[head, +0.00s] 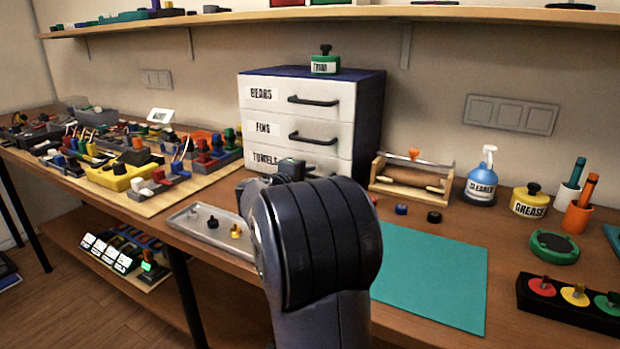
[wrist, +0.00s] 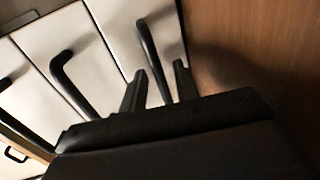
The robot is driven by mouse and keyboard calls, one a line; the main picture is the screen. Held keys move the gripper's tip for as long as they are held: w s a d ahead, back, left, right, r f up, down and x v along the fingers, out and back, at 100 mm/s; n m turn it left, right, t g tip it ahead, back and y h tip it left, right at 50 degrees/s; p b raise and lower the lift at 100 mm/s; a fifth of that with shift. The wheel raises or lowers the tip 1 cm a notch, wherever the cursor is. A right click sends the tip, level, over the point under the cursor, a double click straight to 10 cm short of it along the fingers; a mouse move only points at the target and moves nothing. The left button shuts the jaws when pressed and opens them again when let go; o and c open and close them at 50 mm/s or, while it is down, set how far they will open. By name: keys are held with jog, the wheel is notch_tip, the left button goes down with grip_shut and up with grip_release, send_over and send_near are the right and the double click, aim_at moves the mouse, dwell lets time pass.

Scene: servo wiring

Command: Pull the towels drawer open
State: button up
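The white-fronted drawer cabinet (head: 372,115) with a dark blue body stands on the bench in the head view. The towels drawer (head: 266,159) is the lowest of its three drawers and looks closed; my arm hides much of its front and handle. In the wrist view the cabinet appears turned, with the towels drawer (wrist: 120,22) nearest the brown bench top. Its black bar handle (wrist: 151,58) runs between the two fingers of my gripper (wrist: 160,70). The fingers are apart, with a gap visible on each side of the handle. The head view hides the fingers behind my arm.
The fins drawer's handle (wrist: 75,85) is close beside my gripper. A grey tray (head: 190,220) with small parts lies in front of the cabinet. A wooden roller holder (head: 400,190) stands right of it. A green mat (head: 440,285) lies bare at front right.

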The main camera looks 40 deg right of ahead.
jog(key=shift+x, duration=0.8)
jog(key=shift+c, duration=0.4)
grip_shut()
